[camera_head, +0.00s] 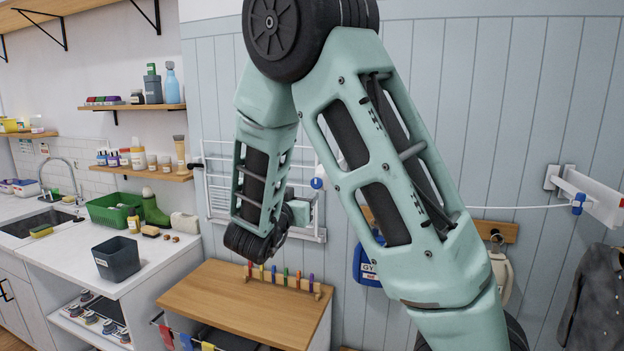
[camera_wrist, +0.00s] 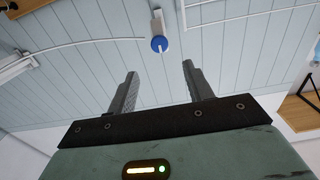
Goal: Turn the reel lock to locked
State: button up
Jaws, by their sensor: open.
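A blue round knob (camera_wrist: 159,44) on a small white wall fitting (camera_wrist: 157,20) shows in the wrist view; it looks like the reel lock. It lies just beyond my fingertips, roughly centred between them and apart from them. In the head view a blue knob (camera_head: 317,183) shows beside my arm, at the left end of a white line. My gripper (camera_wrist: 158,69) is open with nothing between its fingers. In the head view my arm hides most of the fitting and the fingers. I cannot tell how the knob is turned.
A white line (camera_head: 515,207) runs along the wall to a white bracket (camera_head: 592,197) with a blue part. A white drying rack (camera_head: 219,178) is on the wall left of the knob. A wooden-topped cabinet (camera_head: 215,300) stands below. A dark shirt (camera_head: 596,300) hangs at right.

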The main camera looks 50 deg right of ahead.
aim_at(316, 183)
jog(key=p+x, duration=0.3)
jog(key=x, duration=0.6)
jog(key=shift+w+d+r+p, duration=0.1)
jog(key=shift+d+r+p, duration=0.05)
jog(key=shift+d+p, duration=0.2)
jog(key=shift+w+d, duration=0.25)
jog(key=shift+d, duration=0.35)
jog(key=c, duration=0.9)
